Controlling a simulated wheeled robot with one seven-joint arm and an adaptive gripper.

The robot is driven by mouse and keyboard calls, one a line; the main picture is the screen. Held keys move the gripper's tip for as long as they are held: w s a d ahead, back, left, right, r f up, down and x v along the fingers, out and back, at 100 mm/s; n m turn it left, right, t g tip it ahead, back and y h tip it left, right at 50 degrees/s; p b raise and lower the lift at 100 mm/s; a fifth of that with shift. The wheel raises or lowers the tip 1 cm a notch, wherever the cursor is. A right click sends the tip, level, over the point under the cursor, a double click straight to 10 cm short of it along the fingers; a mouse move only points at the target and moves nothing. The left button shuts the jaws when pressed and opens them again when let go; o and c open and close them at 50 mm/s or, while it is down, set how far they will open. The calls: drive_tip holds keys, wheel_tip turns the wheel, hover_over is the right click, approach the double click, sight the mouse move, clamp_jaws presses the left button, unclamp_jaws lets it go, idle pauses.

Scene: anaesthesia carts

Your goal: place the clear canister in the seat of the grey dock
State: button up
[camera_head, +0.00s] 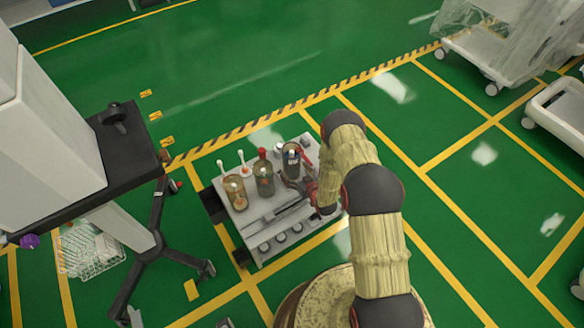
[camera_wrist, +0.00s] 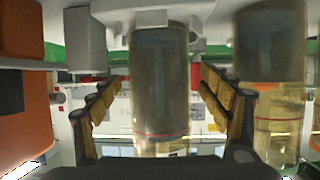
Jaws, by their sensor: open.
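My gripper (camera_head: 303,186) is at the right side of a grey dock (camera_head: 262,215) in the head view. A clear canister with dark contents (camera_head: 291,168) stands at the dock's back right, close to my fingers. In the wrist view a clear canister (camera_wrist: 160,95), dark in its upper part and yellowish below, is between the two open fingers (camera_wrist: 165,100). Gaps show on both sides of it. A similar canister (camera_wrist: 268,60) is to the right, outside the fingers. In the head view two more canisters stand on the dock, an amber one (camera_head: 236,194) and one with a red top (camera_head: 264,178).
A white column with a black shelf (camera_head: 128,140) and a dark wheeled foot (camera_head: 152,255) stand left of the dock. A wire basket (camera_head: 88,250) is at lower left. White carts (camera_head: 500,50) stand at upper right. The green floor between is clear.

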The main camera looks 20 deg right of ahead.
drive_tip(key=p+v, duration=0.2)
drive_tip(key=v, duration=0.7)
drive_tip(key=shift+s+p, duration=0.2)
drive_tip(key=shift+p, duration=0.2)
drive_tip(key=shift+r, duration=0.1)
